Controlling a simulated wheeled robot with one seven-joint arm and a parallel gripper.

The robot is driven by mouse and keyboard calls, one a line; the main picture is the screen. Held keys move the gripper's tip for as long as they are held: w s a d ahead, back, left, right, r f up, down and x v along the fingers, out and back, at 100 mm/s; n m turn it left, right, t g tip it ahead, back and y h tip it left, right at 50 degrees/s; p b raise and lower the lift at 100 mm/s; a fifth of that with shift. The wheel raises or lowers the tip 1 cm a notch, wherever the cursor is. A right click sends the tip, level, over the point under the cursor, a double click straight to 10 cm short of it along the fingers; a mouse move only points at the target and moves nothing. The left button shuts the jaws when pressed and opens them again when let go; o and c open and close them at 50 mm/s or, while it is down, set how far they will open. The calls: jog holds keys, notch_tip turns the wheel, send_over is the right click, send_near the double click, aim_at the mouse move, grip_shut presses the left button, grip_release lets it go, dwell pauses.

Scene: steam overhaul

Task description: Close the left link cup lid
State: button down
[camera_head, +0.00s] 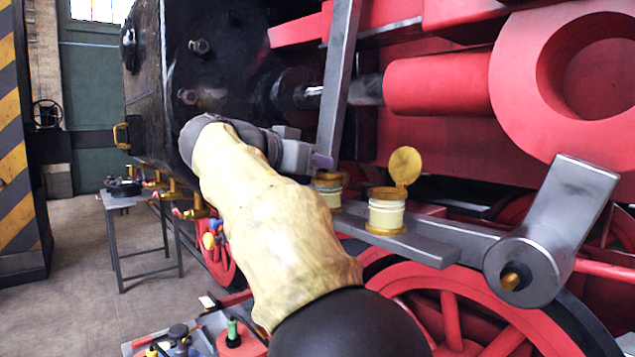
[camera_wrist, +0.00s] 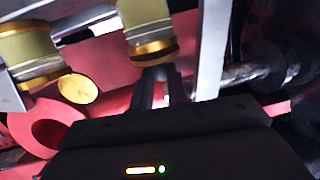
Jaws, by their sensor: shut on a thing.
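The left link cup (camera_head: 329,195) is a cream cup with gold bands on the grey link. It also shows at the top of the wrist view (camera_wrist: 142,14). My gripper (camera_head: 322,161) is at its top, with the fingers close together against the gold edge in the wrist view (camera_wrist: 160,88). It is shut on the left cup's lid (camera_wrist: 153,50), which shows as a gold band low over the cup. My fingers partly hide it, so I cannot tell whether it lies flush. The right cup (camera_head: 387,213) has its round gold lid (camera_head: 405,165) standing upright.
A grey upright bar (camera_head: 338,80) rises close behind my gripper. A grey crank (camera_head: 550,235) and red wheel (camera_head: 455,310) are at the right. A small table (camera_head: 140,198) stands at the left on open floor.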

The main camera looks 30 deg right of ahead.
jog(key=shift+a+f+h+b, duration=0.15)
jog(key=shift+f+h+b, duration=0.35)
jog(key=shift+b, duration=1)
jog(key=c, duration=1.4)
grip_release()
jog(key=shift+o, duration=0.2)
jog(key=shift+a, duration=0.1)
jog(key=v, duration=1.7)
jog(key=shift+a+f, duration=0.15)
jog(key=shift+s, duration=0.1)
